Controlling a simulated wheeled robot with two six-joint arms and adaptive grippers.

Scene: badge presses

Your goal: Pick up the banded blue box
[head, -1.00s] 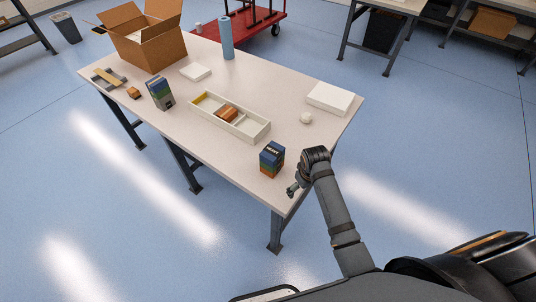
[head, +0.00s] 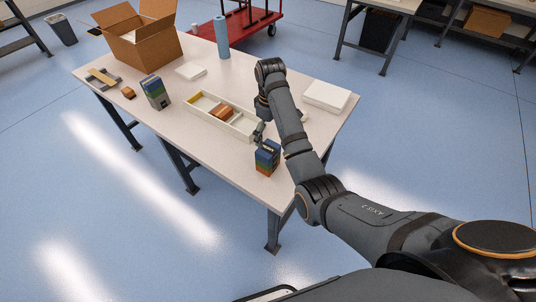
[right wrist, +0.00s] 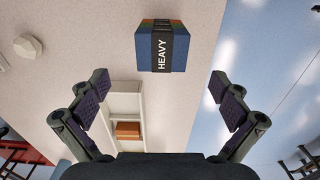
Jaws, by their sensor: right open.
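A small stack with a blue box (head: 267,150) on top, above green and orange layers, stands near the front right edge of the table. In the right wrist view the blue box (right wrist: 145,50) carries a black band marked HEAVY. My right gripper (head: 259,133) is just behind the stack in the head view, partly covered by my arm. In the right wrist view my right gripper (right wrist: 158,88) is open and empty, and the box is beyond its fingertips, apart from them. My left gripper is not in view.
A white divided tray (head: 240,129) with an orange item (head: 221,113) lies close beside my gripper. A flat white box (head: 327,95) lies to the right. A cardboard box (head: 150,48) and blue cylinder (head: 222,37) stand at the back.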

